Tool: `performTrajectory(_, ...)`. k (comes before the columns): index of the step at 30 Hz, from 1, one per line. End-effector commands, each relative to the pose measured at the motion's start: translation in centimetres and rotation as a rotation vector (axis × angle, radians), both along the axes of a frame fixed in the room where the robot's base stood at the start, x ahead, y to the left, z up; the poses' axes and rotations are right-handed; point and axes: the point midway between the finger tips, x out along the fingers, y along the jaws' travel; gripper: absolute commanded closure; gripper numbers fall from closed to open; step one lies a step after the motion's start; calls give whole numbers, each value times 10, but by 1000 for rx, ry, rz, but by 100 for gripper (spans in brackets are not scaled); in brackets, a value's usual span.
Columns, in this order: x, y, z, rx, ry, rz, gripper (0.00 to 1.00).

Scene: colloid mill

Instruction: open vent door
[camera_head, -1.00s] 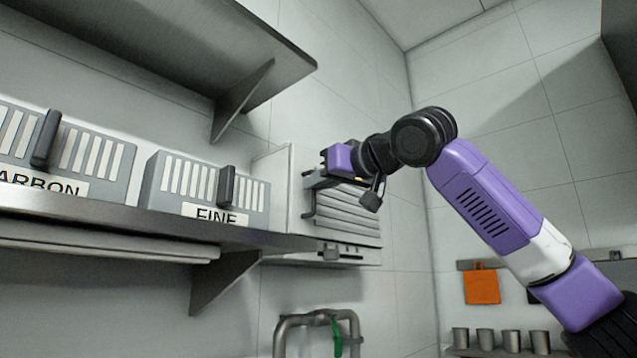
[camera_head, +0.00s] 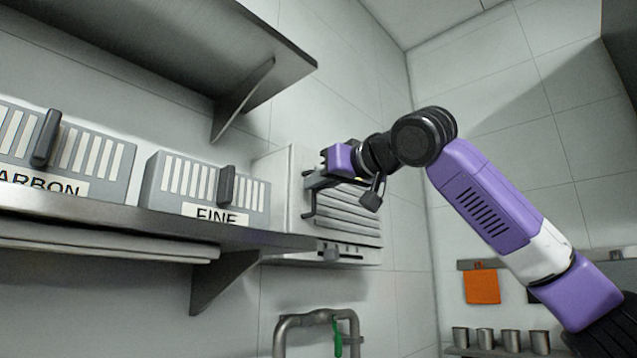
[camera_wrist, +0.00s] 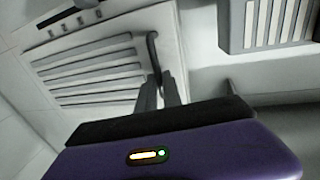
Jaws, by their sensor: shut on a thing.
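The vent door (camera_head: 345,217) is a pale panel with several slanted louvres on the front of a wall box. It also fills the left of the wrist view (camera_wrist: 90,68). It looks closed against the box. Its dark bar handle (camera_head: 308,204) runs upright along the door's left side, and its curved end shows in the wrist view (camera_wrist: 152,48). My gripper (camera_wrist: 160,88) has its two fingers closed around the handle. In the head view my gripper (camera_head: 312,181) reaches the handle's upper part from the right and hides some of it.
A shelf (camera_head: 150,224) left of the vent box holds a filter marked FINE (camera_head: 190,190) and one marked CARBON (camera_head: 100,160). A higher shelf (camera_head: 190,50) hangs above. A pipe (camera_head: 290,325) runs below the box. The space right of the vent is open up to the corner wall.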

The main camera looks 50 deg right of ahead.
Motion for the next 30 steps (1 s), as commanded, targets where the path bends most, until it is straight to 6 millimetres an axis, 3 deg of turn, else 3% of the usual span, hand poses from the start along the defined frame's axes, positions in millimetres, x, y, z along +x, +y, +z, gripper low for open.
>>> performTrajectory(19, -6, -2, 0, 3, 1, 18, 100)
performTrajectory(25, -30, -9, 2, 7, -1, 95, 100)
performTrajectory(30, -67, -23, 4, 9, -3, 213, 100)
